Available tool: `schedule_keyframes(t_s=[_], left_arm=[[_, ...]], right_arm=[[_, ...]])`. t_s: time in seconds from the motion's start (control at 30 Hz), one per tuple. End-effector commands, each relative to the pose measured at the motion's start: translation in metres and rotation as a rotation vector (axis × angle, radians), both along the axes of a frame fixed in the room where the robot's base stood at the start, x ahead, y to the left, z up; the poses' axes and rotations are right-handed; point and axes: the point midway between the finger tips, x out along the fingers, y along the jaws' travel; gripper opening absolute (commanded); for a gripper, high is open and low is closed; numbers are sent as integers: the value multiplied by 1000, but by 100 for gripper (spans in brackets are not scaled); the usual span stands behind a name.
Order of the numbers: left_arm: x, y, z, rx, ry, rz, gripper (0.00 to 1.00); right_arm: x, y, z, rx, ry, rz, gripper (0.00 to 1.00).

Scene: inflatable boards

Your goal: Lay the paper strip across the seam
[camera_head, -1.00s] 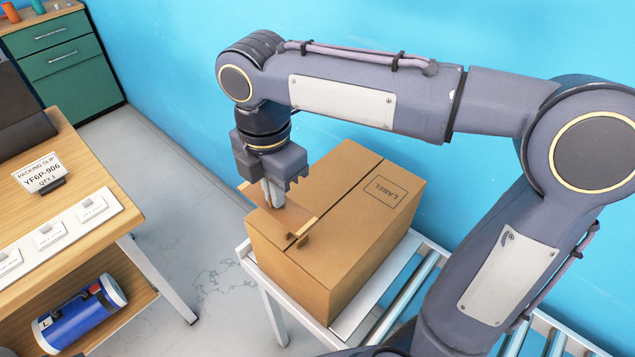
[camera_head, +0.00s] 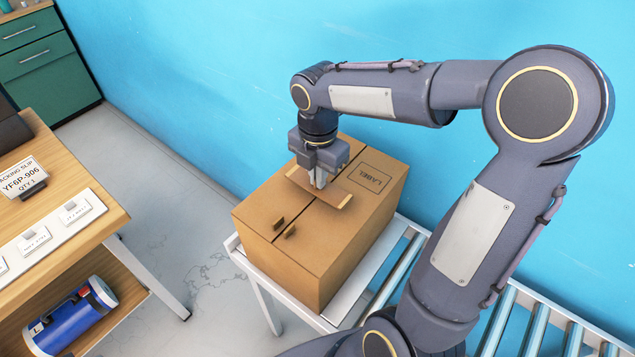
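A closed cardboard box (camera_head: 345,245) has a seam (camera_head: 298,212) running along its top. A brown paper strip (camera_head: 334,193) with a pale end spans the seam, partly under my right gripper. My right gripper (camera_head: 319,184) points down over the box top, its fingers close together on the middle of the strip. Whether the strip touches the box top or hovers just above it, I cannot tell. My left gripper is not in view.
The box sits on a roller conveyor (camera_head: 385,277) beside a blue wall (camera_head: 210,80). A wooden bench (camera_head: 85,165) with a packing slip (camera_head: 24,178) and a blue cylinder (camera_head: 70,320) stands left.

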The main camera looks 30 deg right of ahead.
Motion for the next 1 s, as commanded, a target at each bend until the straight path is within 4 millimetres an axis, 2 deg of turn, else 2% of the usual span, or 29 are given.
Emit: schedule_keyframes(t_s=[0.03,0.17,0.57,0.77,1.0], left_arm=[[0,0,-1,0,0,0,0],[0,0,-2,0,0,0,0],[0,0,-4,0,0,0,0],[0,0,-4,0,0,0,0],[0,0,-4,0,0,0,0]], right_arm=[[-1,1,-11,0,6,1,0],[-1,1,-25,-1,5,0,0],[-1,1,-31,1,1,0,0],[-1,1,-30,0,1,0,26],[-1,1,-30,0,1,0,26]])
